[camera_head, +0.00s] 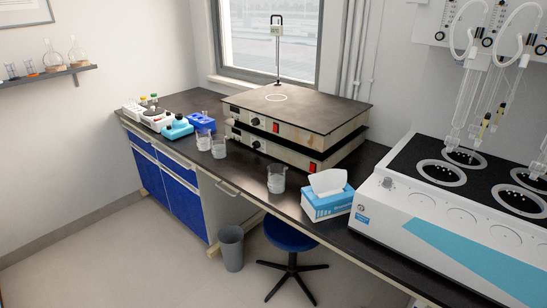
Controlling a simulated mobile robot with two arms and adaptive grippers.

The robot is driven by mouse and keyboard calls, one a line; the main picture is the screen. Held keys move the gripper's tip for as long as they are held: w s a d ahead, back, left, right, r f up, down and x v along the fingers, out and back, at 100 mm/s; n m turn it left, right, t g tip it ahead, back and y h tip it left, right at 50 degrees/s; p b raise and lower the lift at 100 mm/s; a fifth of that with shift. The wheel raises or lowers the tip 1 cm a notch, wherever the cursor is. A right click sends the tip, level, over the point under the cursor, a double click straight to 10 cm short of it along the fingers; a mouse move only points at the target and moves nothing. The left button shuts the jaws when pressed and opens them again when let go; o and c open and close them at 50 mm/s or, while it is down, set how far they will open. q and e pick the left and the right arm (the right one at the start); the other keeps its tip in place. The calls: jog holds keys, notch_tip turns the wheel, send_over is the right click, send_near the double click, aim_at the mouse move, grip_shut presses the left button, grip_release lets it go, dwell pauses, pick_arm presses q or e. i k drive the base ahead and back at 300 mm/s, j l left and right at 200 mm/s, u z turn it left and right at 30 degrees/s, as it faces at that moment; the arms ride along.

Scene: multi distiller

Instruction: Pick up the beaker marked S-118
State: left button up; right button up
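Three clear glass beakers stand upright on the dark bench top. One beaker (276,180) is alone near the bench's front edge, left of the tissue box. A second beaker (219,148) and a third beaker (203,141) stand close together farther left, in front of the stacked hotplates. Markings on the beakers are too small to read, so I cannot tell which is S-118. Neither of my grippers is in view.
Stacked hotplates (322,110) fill the bench's back middle. A tissue box (328,195) and a large white distiller (430,215) stand to the right. Small devices and a blue rack (202,122) are at left. A blue stool (290,236) and a grey bin (231,247) stand on the floor.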

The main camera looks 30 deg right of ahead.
aim_at(219, 146)
jog(key=i+j+z, duration=0.2)
jog(key=z, duration=0.25)
jog(key=i+j+z, duration=0.25)
jog(key=z, duration=0.2)
jog(key=i+j+z, duration=0.15)
jog(key=j+z, duration=0.25)
jog(key=i+j+z, duration=0.1)
jog(key=j+z, duration=0.35)
